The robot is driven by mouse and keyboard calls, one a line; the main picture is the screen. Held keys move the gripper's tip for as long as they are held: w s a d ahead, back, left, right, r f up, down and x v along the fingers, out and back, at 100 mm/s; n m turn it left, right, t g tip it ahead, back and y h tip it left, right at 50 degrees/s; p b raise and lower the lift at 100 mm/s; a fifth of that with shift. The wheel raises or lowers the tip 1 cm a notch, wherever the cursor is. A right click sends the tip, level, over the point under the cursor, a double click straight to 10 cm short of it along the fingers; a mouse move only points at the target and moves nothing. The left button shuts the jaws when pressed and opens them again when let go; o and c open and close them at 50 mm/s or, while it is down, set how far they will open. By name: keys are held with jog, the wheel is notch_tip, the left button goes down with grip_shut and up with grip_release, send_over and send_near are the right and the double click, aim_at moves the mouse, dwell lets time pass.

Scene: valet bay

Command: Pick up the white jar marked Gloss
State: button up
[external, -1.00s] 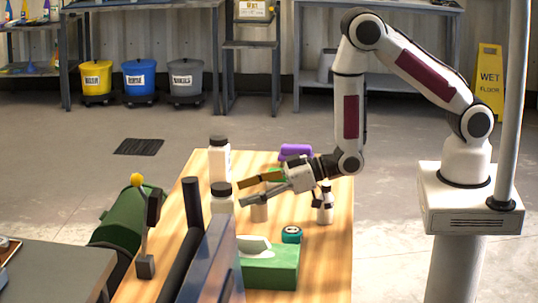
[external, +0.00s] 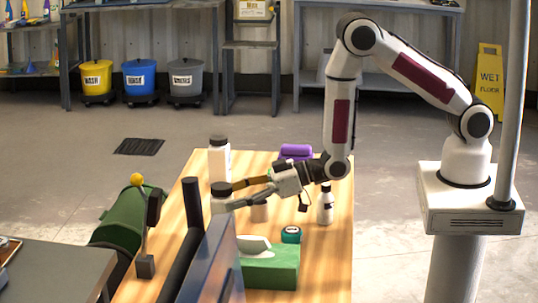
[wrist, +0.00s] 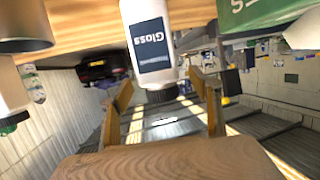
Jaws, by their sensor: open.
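The white jar marked Gloss (wrist: 148,40) has a dark label and black cap; it appears upside down in the wrist view. In the external view, the white jar (external: 219,204) at my fingertips seems to be the same one, upright on the wooden table (external: 288,222). My gripper (external: 233,194) is open, its fingers pointing left at the jar's upper part. In the wrist view, the cap lies between the two fingers of my gripper (wrist: 163,88). I cannot tell whether a finger touches it.
Another white jar (external: 219,161) stands behind. A green tissue box (external: 270,268), a teal round item (external: 291,235) and a purple roll (external: 296,151) are also near.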

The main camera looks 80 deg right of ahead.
aim_at(221, 199)
jog(key=shift+x, duration=1.75)
jog(key=c, duration=1.6)
jog(key=shift+c, duration=0.2)
jog(key=shift+r, duration=0.2)
jog(key=shift+r, duration=4.8)
